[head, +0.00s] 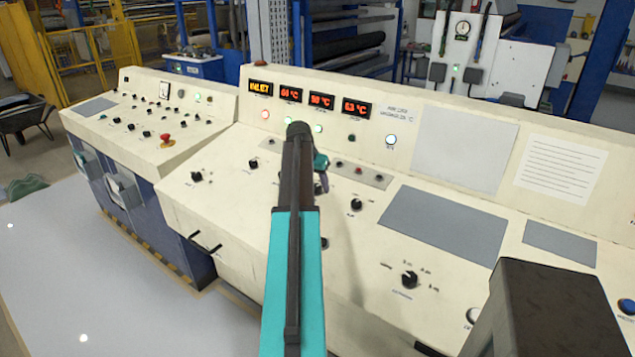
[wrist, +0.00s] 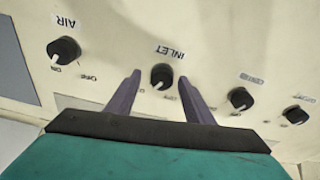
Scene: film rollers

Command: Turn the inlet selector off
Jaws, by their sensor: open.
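The inlet selector (wrist: 162,77) is a round black knob on the cream panel, under an upside-down INLET label (wrist: 170,52) in the wrist view. A small pale mark shows on its lower left side; its position labels are partly hidden and too small to read. My gripper (wrist: 160,82) is open, with one dark finger on each side of the knob and a gap at both sides. I cannot tell how deep the fingers reach. In the head view my gripper (head: 322,175) is mostly behind my arm, and I cannot make out the inlet knob there.
An AIR knob (wrist: 64,50) stands left of the inlet selector in the wrist view. Two more black knobs, one nearer (wrist: 240,99) and one farther (wrist: 296,114), stand to the right. A red mushroom button (head: 167,141) and lit displays (head: 322,101) are on the console.

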